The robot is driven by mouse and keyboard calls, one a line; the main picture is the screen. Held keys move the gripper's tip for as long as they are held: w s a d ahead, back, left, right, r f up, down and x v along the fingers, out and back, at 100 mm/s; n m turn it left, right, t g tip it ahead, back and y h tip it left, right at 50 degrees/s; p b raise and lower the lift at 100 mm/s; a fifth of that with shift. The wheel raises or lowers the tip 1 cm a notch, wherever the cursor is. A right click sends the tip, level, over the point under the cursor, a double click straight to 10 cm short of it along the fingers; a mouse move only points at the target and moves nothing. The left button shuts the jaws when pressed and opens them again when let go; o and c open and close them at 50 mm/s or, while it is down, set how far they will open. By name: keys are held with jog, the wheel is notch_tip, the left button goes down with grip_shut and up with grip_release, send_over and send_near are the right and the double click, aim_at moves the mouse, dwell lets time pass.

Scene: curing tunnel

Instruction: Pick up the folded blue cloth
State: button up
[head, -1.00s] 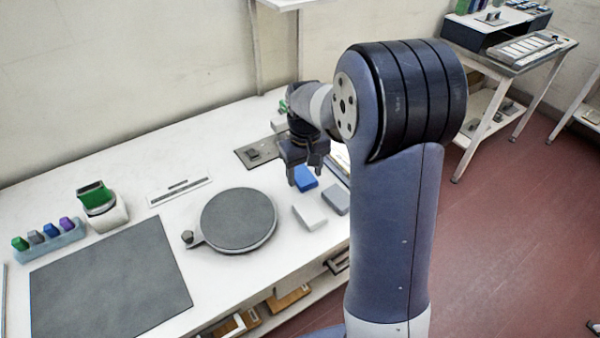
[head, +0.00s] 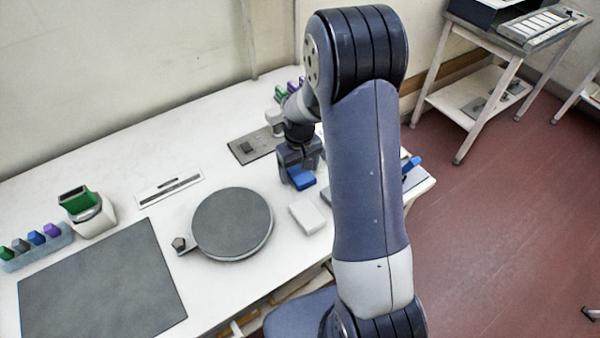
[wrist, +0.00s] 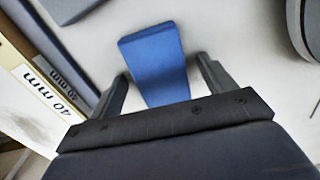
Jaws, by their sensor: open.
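The folded blue cloth (head: 301,179) lies on the white table, right under my gripper in the head view. It also shows in the wrist view (wrist: 154,62) as a blue block-like shape. My gripper (head: 299,176) points down at it. In the wrist view my gripper (wrist: 163,85) is open, with one finger on each side of the cloth's near part. A gap shows between the cloth and the right finger; the left finger is very close to the cloth's edge, and I cannot tell if it touches. The cloth's near end is hidden by the gripper body.
A white block (head: 307,217) lies just in front of the cloth. A round grey turntable (head: 232,222) stands to the left, with a dark mat (head: 100,285) farther left. A grey plate (head: 252,146) lies behind. Labelled "40 mm" strips (wrist: 35,85) are beside the left finger.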

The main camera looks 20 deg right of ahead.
aim_at(299, 171)
jog(key=c, duration=1.1)
jog(key=shift+o, duration=0.2)
jog(key=shift+r, duration=0.15)
notch_tip(299, 171, up, 10)
jog(key=b, duration=0.1)
jog(key=o, duration=0.4)
jog(key=c, duration=0.3)
